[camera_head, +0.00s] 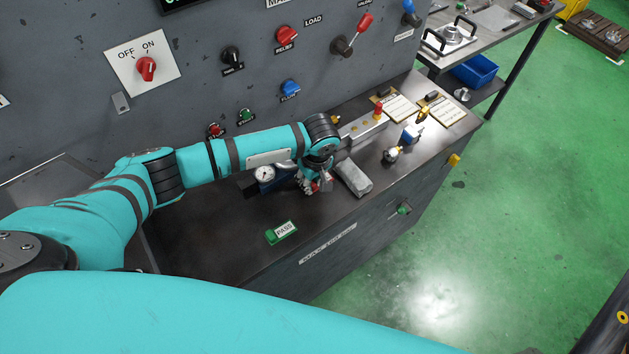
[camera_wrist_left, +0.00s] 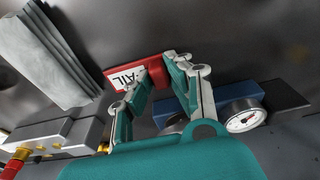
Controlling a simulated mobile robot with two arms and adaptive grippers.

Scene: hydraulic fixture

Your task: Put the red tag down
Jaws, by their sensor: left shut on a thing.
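The red tag (camera_wrist_left: 148,64) shows in the left wrist view as a red piece with a white label, of which the letters "AIL" can be read. My left gripper (camera_wrist_left: 156,70) is shut on it, with a finger at either side. In the head view my left gripper (camera_head: 316,184) is low over the dark bench top (camera_head: 235,240), and only a little red shows at its fingers. I cannot tell whether the tag touches the bench. My right gripper is not in view.
A green PASS tag (camera_head: 281,232) lies nearer the front. A blue device with a round gauge (camera_head: 264,173) is left of the gripper, and a grey block (camera_head: 354,180) is just right. Clipboards (camera_head: 400,106) lie at the far right. The bench around the PASS tag is clear.

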